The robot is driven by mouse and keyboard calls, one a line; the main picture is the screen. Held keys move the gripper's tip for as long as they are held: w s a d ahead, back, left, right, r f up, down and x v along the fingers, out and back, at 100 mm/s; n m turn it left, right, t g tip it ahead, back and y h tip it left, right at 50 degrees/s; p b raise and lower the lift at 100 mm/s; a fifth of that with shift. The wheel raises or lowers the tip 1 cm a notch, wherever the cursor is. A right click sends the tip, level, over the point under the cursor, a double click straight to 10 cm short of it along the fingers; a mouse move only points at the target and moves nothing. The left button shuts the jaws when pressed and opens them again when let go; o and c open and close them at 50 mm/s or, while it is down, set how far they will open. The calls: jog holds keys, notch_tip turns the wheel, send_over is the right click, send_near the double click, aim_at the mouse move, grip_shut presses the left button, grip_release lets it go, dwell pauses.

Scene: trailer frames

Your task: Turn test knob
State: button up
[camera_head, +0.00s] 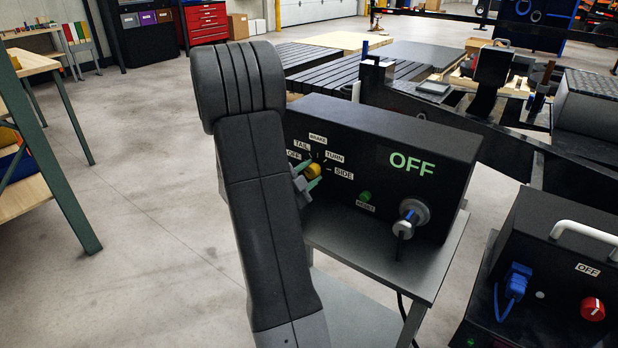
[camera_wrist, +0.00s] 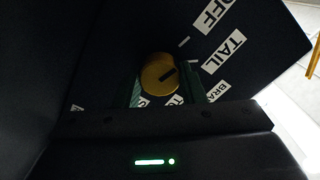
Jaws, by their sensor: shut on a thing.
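The test knob (camera_head: 313,171) is a yellow dial on the front of a black test box (camera_head: 440,160). Labels OFF, TAIL, BRAKE, TURN and SIDE are set around it. In the wrist view the yellow knob (camera_wrist: 159,75) has a dark pointer line, which lies close to the TAIL side. My gripper (camera_head: 307,180) is at the knob, its green fingers on either side of it; in the wrist view my gripper (camera_wrist: 165,85) is shut on the knob. My arm hides the left end of the box. The box's display reads OFF in green.
A green RESET button (camera_head: 365,196) and a silver connector (camera_head: 410,218) are on the same panel. The box stands on a grey cart (camera_head: 375,255). A second black box (camera_head: 560,270) with a red knob (camera_head: 592,309) and blue plug (camera_head: 515,285) is at right. Open floor lies at left.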

jog(key=m+b, duration=0.1)
jog(key=b, duration=0.1)
jog(key=f+m+b, duration=0.1)
jog(key=m+b, duration=0.1)
jog(key=b, duration=0.1)
jog(key=m+b, duration=0.2)
jog(key=b, duration=0.1)
jog(key=shift+m+b, duration=0.4)
jog(key=m+b, duration=0.6)
jog(key=b, duration=0.2)
jog(key=shift+r, duration=0.1)
jog(key=m+b, duration=0.3)
jog(key=m, duration=0.2)
jog(key=shift+r, duration=0.15)
jog(key=m, duration=0.6)
jog(key=shift+r+b, duration=0.1)
jog(key=shift+b, duration=0.25)
jog(key=o, duration=1)
